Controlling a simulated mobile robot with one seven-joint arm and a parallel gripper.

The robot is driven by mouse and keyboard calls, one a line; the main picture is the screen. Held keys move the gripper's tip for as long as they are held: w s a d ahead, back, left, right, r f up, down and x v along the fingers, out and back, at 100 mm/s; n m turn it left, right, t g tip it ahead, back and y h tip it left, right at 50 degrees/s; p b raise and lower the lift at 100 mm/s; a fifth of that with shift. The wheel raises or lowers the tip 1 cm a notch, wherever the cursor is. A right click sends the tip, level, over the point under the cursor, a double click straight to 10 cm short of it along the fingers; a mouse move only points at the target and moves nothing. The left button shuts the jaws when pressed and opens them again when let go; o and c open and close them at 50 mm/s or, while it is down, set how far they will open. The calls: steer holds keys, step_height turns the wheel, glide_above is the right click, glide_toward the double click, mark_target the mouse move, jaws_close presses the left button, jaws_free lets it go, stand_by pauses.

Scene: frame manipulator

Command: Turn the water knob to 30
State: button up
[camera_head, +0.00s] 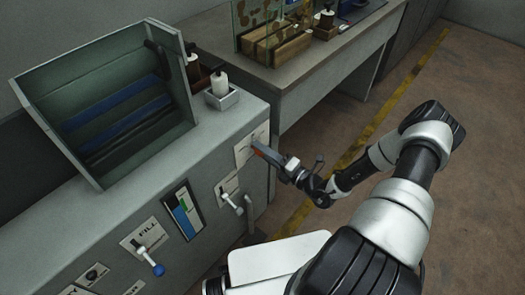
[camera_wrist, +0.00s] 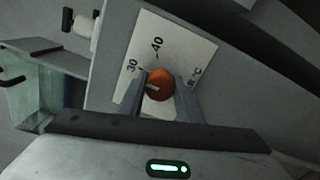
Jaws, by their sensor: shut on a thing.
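The water knob (camera_wrist: 159,85) is round and orange with a pale mark on its face. It sits on a white dial plate (camera_wrist: 178,45) printed with 30, 40 and °C. In the wrist view the pale mark lies on the knob's lower left side; I cannot tell exactly which value it points at. My gripper (camera_wrist: 160,90) is shut on the knob, one finger on each side. In the head view my gripper (camera_head: 258,149) reaches the plate (camera_head: 249,142) on the grey cabinet's front near its right end, and mostly hides the knob.
The grey cabinet (camera_head: 165,225) carries a lever (camera_head: 232,202), a level gauge (camera_head: 182,209) and a blue-tipped FILL lever (camera_head: 150,257) left of my gripper. Floor on the right is free.

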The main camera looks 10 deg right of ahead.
steer(key=o, duration=1)
steer(key=shift+o, duration=0.2)
steer(key=p+v, duration=0.1)
steer(key=v, duration=1.6)
steer(key=shift+s+p, duration=0.2)
steer(key=shift+p, duration=0.1)
steer(key=shift+d, duration=0.1)
